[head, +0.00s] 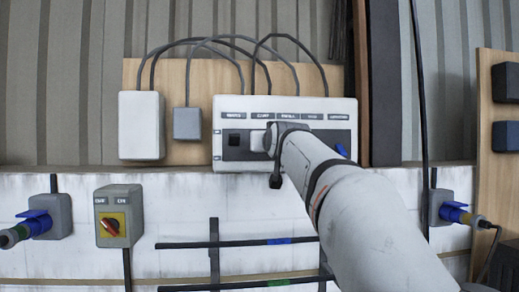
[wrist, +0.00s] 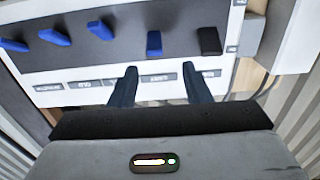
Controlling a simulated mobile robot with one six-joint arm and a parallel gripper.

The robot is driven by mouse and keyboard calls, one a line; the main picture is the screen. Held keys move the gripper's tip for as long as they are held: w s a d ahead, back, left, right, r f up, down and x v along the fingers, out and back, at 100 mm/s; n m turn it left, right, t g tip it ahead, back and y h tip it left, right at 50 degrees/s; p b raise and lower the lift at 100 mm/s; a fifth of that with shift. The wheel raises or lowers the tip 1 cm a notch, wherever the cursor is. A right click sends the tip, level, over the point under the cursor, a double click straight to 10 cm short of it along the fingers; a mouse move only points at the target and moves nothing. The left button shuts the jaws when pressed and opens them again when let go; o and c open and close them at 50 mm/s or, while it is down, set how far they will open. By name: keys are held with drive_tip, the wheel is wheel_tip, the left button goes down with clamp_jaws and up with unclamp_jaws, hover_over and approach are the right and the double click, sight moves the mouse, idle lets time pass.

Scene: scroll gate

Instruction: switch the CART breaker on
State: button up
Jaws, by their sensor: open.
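The breaker panel (head: 225,106) is a white box with a dark strip and a row of labels, too blurred for me to tell which one reads CART. In the wrist view the panel (wrist: 28,70) appears upside down, with several blue levers, among them one (wrist: 154,43) beyond the gap between my fingers, and a black lever (wrist: 210,40) to its right. My gripper (wrist: 158,88) is open and empty, its fingertips over the label row. In the head view my gripper (head: 272,140) is in front of the panel and hides its middle; one blue lever (head: 342,151) shows to the right.
A white box (head: 141,125) and a small grey box (head: 187,123) sit left of the panel, with black cables looping above. Dark rails (head: 205,245) run below the panel.

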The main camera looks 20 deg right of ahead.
drive_tip(key=w+d+p, duration=0.2)
drive_tip(key=w+p, duration=0.1)
drive_tip(key=w, duration=0.4)
drive_tip(key=shift+w, duration=0.2)
drive_tip(key=shift+c, duration=0.5)
clamp_jaws()
drive_tip(key=r+g+p, duration=0.1)
drive_tip(key=p, duration=0.2)
drive_tip(key=g+p, duration=0.2)
drive_tip(key=p, duration=0.1)
drive_tip(key=shift+w+r, duration=0.3)
drive_tip(key=shift+r, duration=0.05)
